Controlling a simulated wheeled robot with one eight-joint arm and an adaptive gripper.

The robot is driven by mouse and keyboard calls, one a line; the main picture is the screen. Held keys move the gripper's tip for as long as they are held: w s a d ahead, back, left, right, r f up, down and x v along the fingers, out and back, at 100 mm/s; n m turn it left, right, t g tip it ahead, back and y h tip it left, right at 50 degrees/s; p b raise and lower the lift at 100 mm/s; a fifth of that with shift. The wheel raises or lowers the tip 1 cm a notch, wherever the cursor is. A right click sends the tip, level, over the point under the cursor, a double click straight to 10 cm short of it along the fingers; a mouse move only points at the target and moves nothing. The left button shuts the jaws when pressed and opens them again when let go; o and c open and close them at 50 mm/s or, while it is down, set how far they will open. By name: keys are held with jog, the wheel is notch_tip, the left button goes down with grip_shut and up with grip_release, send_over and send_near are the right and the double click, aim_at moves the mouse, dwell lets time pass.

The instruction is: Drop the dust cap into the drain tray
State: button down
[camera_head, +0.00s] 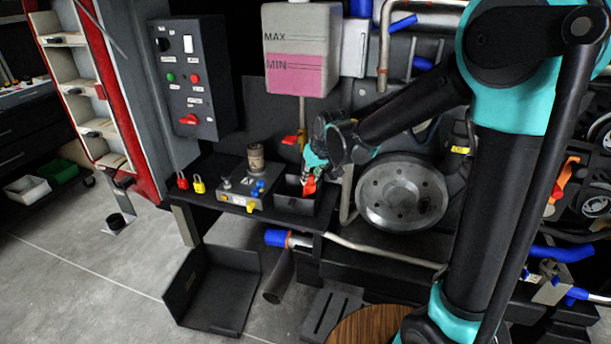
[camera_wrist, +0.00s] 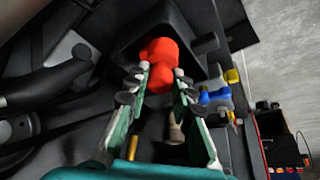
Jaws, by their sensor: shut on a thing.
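The dust cap is a bright orange-red rounded piece (camera_head: 309,186); in the wrist view the red cap (camera_wrist: 159,52) sits between and beyond my fingertips. My gripper (camera_head: 311,175) points down over the shelf and is shut on the cap; it also shows in the wrist view (camera_wrist: 158,86). A small dark open-topped tray (camera_head: 297,206) stands on the shelf directly under the cap, and its dark wall (camera_wrist: 124,49) lies behind the cap in the wrist view. I cannot tell whether the cap is above the rim or slightly inside.
Left of the tray is a grey block (camera_head: 238,199) with blue and yellow fittings and a beige cylinder (camera_head: 256,160). Right is a large round metal disc (camera_head: 401,192). A red lever (camera_head: 291,140) hangs above. A larger black bin (camera_head: 212,290) is on the floor.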

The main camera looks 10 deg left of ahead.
jog(key=w+a, duration=0.1)
jog(key=w+a+f, duration=0.1)
jog(key=shift+w+f, duration=0.25)
jog(key=shift+w, duration=0.1)
jog(key=shift+f, duration=0.35)
jog(key=shift+f, duration=0.25)
jog(key=c, duration=1.3)
grip_release()
jog(key=v, duration=1.3)
jog(key=shift+w+a+r, duration=0.2)
